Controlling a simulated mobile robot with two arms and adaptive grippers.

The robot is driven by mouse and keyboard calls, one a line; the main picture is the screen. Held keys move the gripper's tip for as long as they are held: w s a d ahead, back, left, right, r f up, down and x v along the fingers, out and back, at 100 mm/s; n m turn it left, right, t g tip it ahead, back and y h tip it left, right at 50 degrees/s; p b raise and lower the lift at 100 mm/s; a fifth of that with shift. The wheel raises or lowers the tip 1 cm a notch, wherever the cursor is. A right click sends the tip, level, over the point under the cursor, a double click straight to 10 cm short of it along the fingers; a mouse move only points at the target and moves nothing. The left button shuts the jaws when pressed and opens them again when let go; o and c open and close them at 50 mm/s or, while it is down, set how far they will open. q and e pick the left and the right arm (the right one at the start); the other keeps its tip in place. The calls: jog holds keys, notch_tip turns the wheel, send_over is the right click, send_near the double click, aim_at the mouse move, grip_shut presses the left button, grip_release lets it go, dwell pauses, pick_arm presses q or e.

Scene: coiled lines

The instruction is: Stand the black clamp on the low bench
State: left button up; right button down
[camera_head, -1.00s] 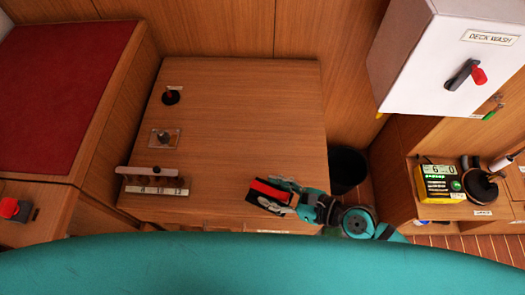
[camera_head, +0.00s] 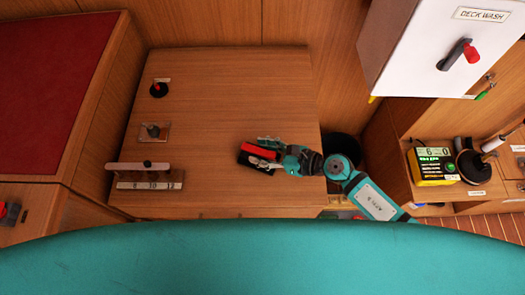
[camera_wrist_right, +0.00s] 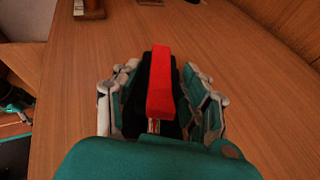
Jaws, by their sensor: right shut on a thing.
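The clamp (camera_head: 256,156), black with a red part, is in my right gripper (camera_head: 262,153) over the right half of the wooden bench top (camera_head: 220,105). In the right wrist view the clamp's red bar (camera_wrist_right: 161,85) stands between the two fingers of the right gripper (camera_wrist_right: 160,95), with its black part beside it. The fingers are closed against its sides. Wood surface shows below and around it; I cannot tell whether the clamp touches it.
A rack marked with numbers (camera_head: 150,185), a small metal fitting on a plate (camera_head: 153,131) and a black knob (camera_head: 159,89) line the bench's left side. A white deck wash box (camera_head: 440,50) and a yellow-black device (camera_head: 433,165) are at right. The bench's middle is clear.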

jog(key=c, duration=0.7)
grip_release()
jog(key=b+v, duration=0.1)
jog(key=v, duration=1)
jog(key=shift+b, duration=0.3)
jog(key=shift+s+d+r, duration=0.2)
jog(key=shift+d+r, duration=0.1)
jog(key=shift+d, duration=0.15)
